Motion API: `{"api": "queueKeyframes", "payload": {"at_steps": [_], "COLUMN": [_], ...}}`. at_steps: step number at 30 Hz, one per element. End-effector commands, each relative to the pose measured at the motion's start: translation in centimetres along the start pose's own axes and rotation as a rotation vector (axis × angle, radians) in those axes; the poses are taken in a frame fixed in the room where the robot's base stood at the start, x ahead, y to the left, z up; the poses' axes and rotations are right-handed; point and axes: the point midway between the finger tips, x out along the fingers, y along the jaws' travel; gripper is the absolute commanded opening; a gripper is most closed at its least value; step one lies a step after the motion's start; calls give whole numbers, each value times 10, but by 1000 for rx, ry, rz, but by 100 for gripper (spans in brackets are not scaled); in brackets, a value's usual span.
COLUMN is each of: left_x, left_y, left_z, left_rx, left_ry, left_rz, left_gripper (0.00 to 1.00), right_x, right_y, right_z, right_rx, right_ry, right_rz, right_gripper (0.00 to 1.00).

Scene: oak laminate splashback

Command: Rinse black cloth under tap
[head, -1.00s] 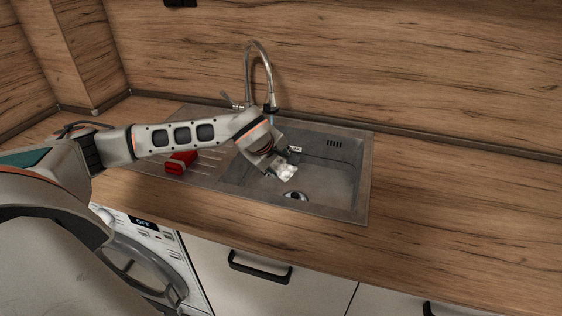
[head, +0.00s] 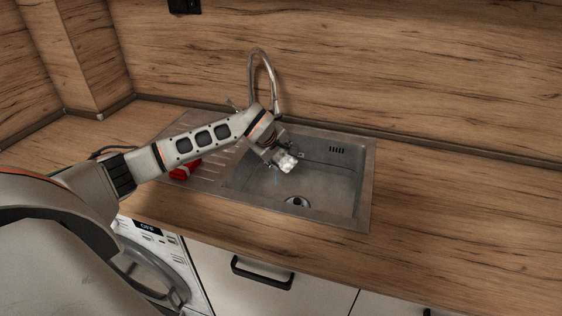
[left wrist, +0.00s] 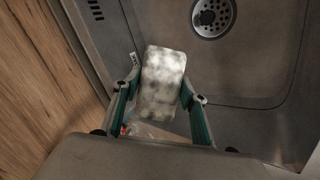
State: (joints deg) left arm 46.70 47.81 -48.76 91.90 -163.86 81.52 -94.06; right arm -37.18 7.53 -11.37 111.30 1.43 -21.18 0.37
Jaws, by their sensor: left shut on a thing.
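My left gripper (head: 280,157) is shut on a pale, mottled white-grey piece (head: 287,162), held over the back part of the sink basin (head: 325,185). The piece looks light, not black; I see no black cloth. In the left wrist view the held piece (left wrist: 162,80) is a rounded block shape between the two green-lined fingers, with the drain (left wrist: 212,15) beyond it. The tap (head: 262,75) arches up behind the sink, and its spout end comes down just behind my left wrist. I cannot make out a water stream now. My right gripper is not in view.
A red object (head: 184,171) lies on the ribbed drainboard (head: 208,180), partly behind my left arm. The wooden counter (head: 450,215) right of the sink is clear. A wood splashback (head: 400,70) rises behind. A washing machine (head: 155,255) stands below the counter at left.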

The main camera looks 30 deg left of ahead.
Motion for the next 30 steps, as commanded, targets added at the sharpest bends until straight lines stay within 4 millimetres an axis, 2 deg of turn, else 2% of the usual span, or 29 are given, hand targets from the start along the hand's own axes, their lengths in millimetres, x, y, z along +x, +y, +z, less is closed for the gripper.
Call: {"api": "queueKeyframes", "payload": {"at_steps": [6,13,30], "left_x": [14,26,31], "left_y": [7,14,18], "left_z": [-13,-23,-29], "left_rx": [-2,-1,0], "left_ry": [0,0,0], "left_rz": [0,0,0], "left_gripper": [25,25,25], "right_x": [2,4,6], "right_y": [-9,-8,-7], "right_z": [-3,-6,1], "right_rx": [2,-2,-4], "right_ry": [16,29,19], "right_rz": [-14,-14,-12], "right_gripper": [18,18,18]}}
